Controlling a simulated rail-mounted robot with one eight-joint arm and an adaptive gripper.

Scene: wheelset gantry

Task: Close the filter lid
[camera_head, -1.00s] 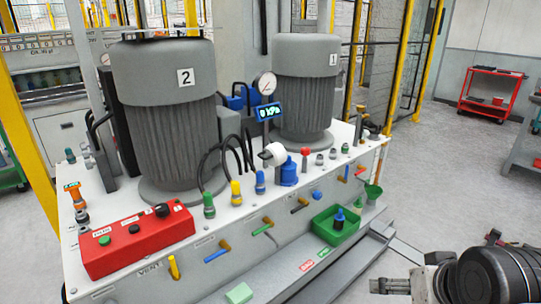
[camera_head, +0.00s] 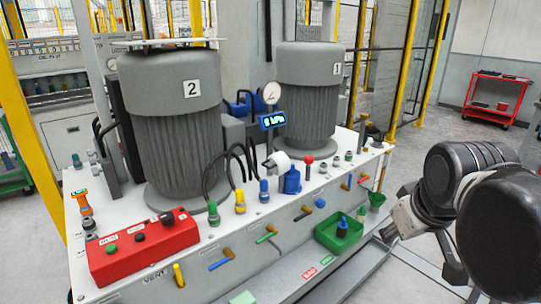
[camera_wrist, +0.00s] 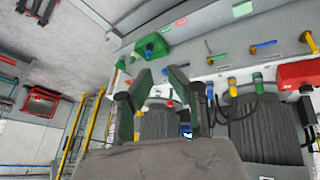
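The filter is a blue body (camera_head: 291,181) on the white bench top in front of the motors. Its white lid (camera_head: 277,162) sits tilted up and to the left of the body, so the filter looks open. My gripper (camera_head: 386,236) is at the right of the head view, in front of the bench's right end and well apart from the filter. In the wrist view its two dark fingers (camera_wrist: 158,76) are spread with nothing between them. The filter and lid cannot be made out clearly in the wrist view; a finger may hide them.
A pressure gauge (camera_head: 271,93) and a kPa display (camera_head: 272,121) stand behind the filter. A red-knobbed post (camera_head: 309,161) is close on its right. Hoses (camera_head: 236,160) arch at its left. A green tray (camera_head: 339,233) sits on the front ledge.

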